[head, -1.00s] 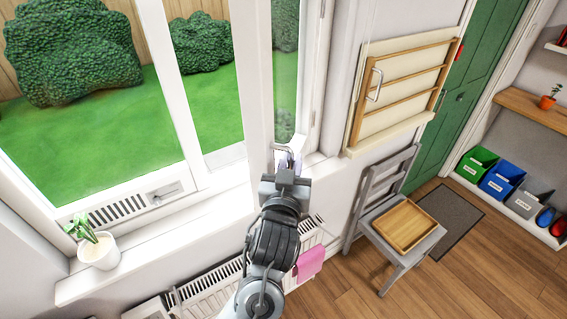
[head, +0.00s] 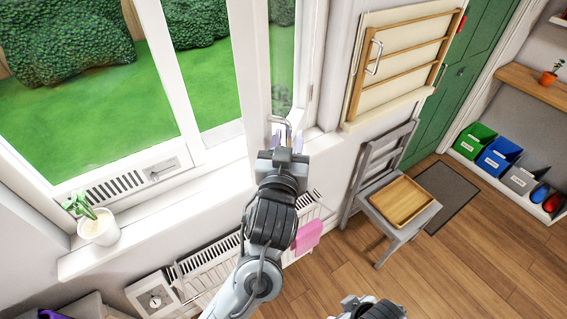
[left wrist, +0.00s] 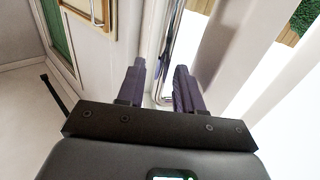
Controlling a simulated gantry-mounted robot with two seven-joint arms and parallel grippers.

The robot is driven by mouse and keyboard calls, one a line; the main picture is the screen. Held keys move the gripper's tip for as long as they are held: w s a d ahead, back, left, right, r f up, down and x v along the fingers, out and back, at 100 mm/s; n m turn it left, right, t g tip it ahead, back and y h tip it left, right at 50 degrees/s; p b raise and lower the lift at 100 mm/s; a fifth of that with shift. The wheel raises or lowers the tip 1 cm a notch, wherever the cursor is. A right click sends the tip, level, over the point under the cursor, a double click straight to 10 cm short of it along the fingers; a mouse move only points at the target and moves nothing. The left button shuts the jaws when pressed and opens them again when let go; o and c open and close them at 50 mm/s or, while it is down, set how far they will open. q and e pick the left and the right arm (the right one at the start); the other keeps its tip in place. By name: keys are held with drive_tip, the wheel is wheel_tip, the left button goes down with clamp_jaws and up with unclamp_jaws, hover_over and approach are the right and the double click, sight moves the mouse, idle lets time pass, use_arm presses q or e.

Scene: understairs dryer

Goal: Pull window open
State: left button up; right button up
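The window (head: 243,70) has a white frame, with a metal handle (head: 281,124) low on its upright by the right-hand pane. My left gripper (head: 284,142) is at this handle, just above the sill. In the left wrist view the two dark fingers (left wrist: 158,78) are apart, and the shiny handle bar (left wrist: 169,45) shows between them, close to the right finger. I cannot tell whether they touch.
A potted plant (head: 97,225) stands on the sill's left end. A radiator (head: 212,268) with a pink cloth (head: 307,237) is below. A folding rack (head: 401,66) hangs right of the window. A chair (head: 401,220) with a wooden tray (head: 402,200) stands on open floor.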

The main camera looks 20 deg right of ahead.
use_arm(q)
drive_tip(key=b+v, duration=0.2)
drive_tip(key=v, duration=0.7)
drive_tip(key=shift+s, duration=0.2)
drive_tip(key=shift+a+f, duration=0.1)
